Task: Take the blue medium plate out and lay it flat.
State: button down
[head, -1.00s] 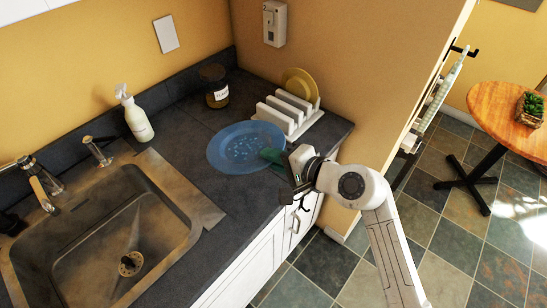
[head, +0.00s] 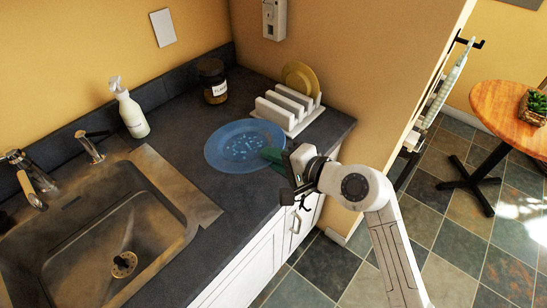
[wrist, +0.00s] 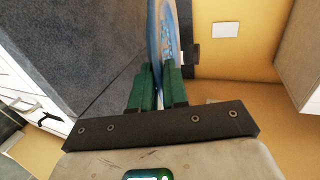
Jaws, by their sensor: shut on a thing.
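The blue plate (head: 236,146) is over the dark counter, to the left of my gripper and in front of the white rack. Its face with pale marks is turned up, and it looks nearly flat. I cannot tell whether its underside touches the counter. My gripper (head: 272,156) is shut on the plate's right rim. In the wrist view the plate (wrist: 166,45) shows edge-on between the green fingers of my gripper (wrist: 158,92). The white rack (head: 284,106) stands behind the plate with a yellow plate (head: 298,76) in its far end.
A dark jar (head: 212,80) and a white spray bottle (head: 130,108) stand at the back of the counter (head: 186,122). The sink (head: 112,238) and its tap (head: 28,178) are at the left. Bare counter lies between the sink and the plate.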

jog(key=b, duration=1.2)
send_over(274, 198)
jog(key=shift+w+f, duration=0.15)
jog(key=shift+f, duration=5.3)
jog(key=shift+f+b, duration=0.3)
jog(key=shift+f, duration=0.05)
jog(key=shift+f+t+y+b, duration=0.35)
jog(key=shift+f+b, duration=0.3)
jog(key=shift+b, duration=1.6)
jog(key=c, duration=1.1)
grip_release()
jog(key=shift+o, duration=0.2)
jog(key=shift+f, duration=0.1)
jog(key=shift+s+f+b, duration=0.2)
jog(key=shift+f+b, duration=0.1)
jog(key=shift+f, duration=0.05)
jog(key=shift+s+d+b, duration=0.25)
jog(key=shift+s+d, duration=0.1)
jog(key=shift+d, duration=0.25)
jog(key=shift+s+d+b, duration=0.2)
jog(key=shift+s+d, duration=0.15)
jog(key=shift+d, duration=0.25)
